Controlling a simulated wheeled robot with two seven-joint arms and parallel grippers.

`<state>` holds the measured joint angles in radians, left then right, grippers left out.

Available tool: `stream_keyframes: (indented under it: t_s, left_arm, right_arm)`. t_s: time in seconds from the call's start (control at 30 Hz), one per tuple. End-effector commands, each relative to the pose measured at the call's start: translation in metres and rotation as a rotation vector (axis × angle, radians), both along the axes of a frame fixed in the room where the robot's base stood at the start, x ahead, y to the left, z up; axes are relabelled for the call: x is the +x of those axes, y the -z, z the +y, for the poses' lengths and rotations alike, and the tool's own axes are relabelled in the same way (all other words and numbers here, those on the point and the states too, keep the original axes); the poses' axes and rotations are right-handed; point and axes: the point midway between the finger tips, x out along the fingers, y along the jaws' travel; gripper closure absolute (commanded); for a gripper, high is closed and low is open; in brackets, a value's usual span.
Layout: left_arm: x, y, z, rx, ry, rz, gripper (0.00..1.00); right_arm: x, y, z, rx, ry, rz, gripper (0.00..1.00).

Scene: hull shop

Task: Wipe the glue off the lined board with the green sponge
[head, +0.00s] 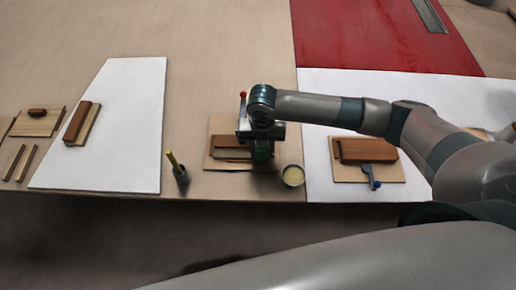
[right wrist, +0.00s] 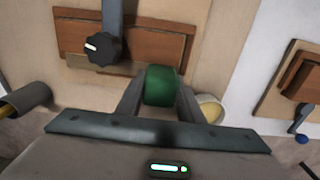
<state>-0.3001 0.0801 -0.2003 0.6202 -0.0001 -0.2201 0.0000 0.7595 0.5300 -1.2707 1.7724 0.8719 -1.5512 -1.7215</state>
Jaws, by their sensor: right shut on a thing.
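My right gripper (head: 261,143) is shut on the green sponge (right wrist: 161,86). In the head view the gripper and sponge are over the front right part of a light wooden board (head: 214,160). This board also shows in the right wrist view (right wrist: 207,50). A reddish-brown wood piece (right wrist: 150,42) and a paler strip lie on it, with a clamp bar and black knob (right wrist: 101,48) across them. I cannot make out lines or glue on the board, nor whether the sponge touches it. My left gripper is out of view.
A round pot (head: 293,175) with pale contents stands just right of the board. A dark cup (head: 181,176) with a yellow stick stands to the left. Another board (head: 390,172) with a blue-handled clamp is at right.

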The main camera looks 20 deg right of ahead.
Motion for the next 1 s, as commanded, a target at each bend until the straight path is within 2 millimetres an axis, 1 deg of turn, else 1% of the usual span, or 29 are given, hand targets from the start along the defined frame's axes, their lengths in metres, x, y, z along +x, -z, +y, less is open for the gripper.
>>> stream_keyframes:
  t_s: [0.03, 0.2, 0.53, 0.67, 1.0]
  left_arm:
    - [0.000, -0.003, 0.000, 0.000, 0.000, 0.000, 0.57]
    - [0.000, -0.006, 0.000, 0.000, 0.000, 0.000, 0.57]
    - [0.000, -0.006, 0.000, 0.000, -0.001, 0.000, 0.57]
    - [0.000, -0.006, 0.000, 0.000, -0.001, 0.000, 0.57]
    - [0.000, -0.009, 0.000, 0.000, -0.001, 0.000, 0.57]
  right_arm:
    - [-0.003, 0.001, -0.007, -0.008, 0.002, 0.005, 0.84]
    - [-0.005, 0.001, -0.013, -0.006, 0.001, 0.005, 0.84]
    - [-0.005, 0.001, -0.013, -0.003, 0.000, 0.003, 0.84]
    - [-0.003, 0.000, -0.009, -0.002, 0.000, 0.003, 0.84]
    - [0.003, -0.003, 0.009, -0.002, 0.000, 0.002, 0.84]
